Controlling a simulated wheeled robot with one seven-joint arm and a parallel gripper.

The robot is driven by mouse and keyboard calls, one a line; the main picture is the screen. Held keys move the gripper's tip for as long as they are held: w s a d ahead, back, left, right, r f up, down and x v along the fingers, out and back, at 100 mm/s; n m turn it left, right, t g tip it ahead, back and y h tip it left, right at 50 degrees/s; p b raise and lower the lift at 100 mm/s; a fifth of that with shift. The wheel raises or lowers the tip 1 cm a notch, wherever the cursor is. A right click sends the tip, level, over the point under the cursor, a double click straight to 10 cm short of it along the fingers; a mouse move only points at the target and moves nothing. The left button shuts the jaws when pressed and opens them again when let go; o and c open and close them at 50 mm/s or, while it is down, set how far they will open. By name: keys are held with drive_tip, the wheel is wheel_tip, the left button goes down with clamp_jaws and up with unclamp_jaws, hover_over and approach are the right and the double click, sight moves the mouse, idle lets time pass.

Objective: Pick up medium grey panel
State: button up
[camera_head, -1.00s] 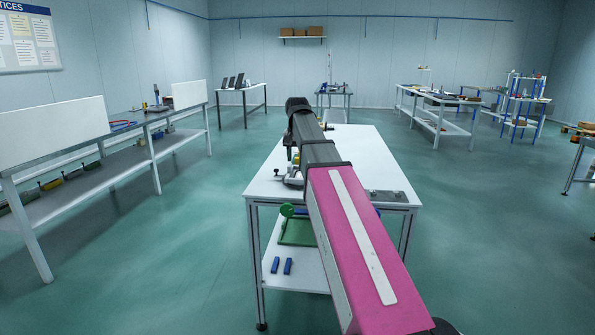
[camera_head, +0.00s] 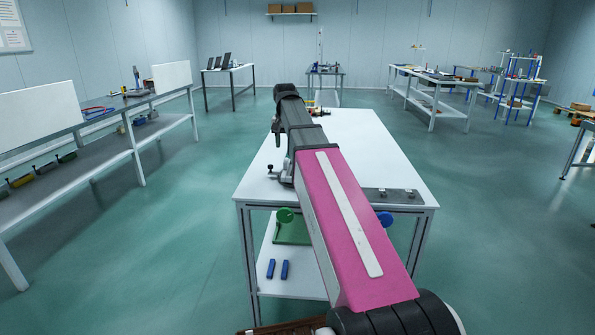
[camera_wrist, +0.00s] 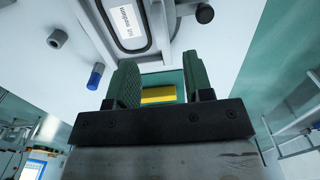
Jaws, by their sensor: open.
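In the wrist view a grey panel (camera_wrist: 136,43) with rounded corners and a dark rim shows at the top, partly cut off by the picture edge. It bears a white label whose upside-down text seems to include "medium". My gripper (camera_wrist: 159,62) is open, with its two green fingers apart and nothing held between them. The panel lies beyond the fingertips, towards the upper left; I cannot tell the exact gap. In the head view my arm reaches over the white table (camera_head: 360,150), and the panel cannot be made out there.
A yellow block (camera_wrist: 158,94) shows between the fingers, further off. A blue-tipped peg (camera_wrist: 96,77) and a grey knob (camera_wrist: 57,39) stand left of the panel. The table's lower shelf holds a green item (camera_head: 291,230) and two blue blocks (camera_head: 278,269). Floor around the table is clear.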

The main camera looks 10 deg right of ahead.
sight(286, 160)
drive_tip(key=shift+s+a+f, duration=0.1)
drive_tip(key=shift+s+f, duration=0.05)
drive_tip(key=shift+f, duration=3.6)
clamp_jaws()
